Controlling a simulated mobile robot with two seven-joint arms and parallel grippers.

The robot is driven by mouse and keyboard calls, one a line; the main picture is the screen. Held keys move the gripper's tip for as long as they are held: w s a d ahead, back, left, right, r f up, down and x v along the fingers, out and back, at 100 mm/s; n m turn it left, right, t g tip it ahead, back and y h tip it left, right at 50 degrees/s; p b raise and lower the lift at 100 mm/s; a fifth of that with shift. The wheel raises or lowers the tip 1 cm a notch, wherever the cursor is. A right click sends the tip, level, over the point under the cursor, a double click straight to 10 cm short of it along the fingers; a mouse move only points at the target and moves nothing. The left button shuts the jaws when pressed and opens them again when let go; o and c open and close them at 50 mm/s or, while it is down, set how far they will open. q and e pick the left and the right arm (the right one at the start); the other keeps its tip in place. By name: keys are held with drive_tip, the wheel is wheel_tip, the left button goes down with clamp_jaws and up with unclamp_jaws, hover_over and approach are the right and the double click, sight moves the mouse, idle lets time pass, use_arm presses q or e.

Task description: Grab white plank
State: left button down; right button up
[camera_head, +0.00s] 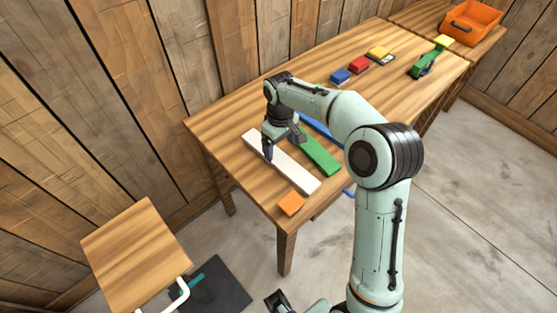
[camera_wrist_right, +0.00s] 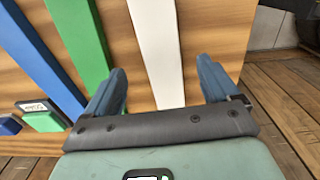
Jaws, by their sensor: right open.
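The white plank (camera_head: 296,174) lies flat on the wooden table near its front left end. My right gripper (camera_head: 283,146) is over the plank, pointing down, with its fingers apart. In the right wrist view the white plank (camera_wrist_right: 155,45) runs between the two open fingers of the gripper (camera_wrist_right: 162,82), with a gap on each side. Nothing is held. Whether the fingertips touch the table cannot be told. A dark part at the bottom edge of the head view looks like my left gripper (camera_head: 277,300); its jaws are unclear.
A green plank (camera_head: 322,157) and a blue plank (camera_head: 316,126) lie beside the white one. An orange block (camera_head: 292,204) is by the near corner. Small blocks and a green object (camera_head: 424,66) stand farther back. An orange crate (camera_head: 472,22) is on another table. A stool (camera_head: 135,250) stands left.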

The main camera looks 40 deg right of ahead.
sight(280, 159)
wheel_tip(280, 159, down, 6)
drive_tip(key=shift+s+r+b, duration=0.1)
drive_tip(key=shift+b, duration=0.2)
drive_tip(key=c, duration=1.3)
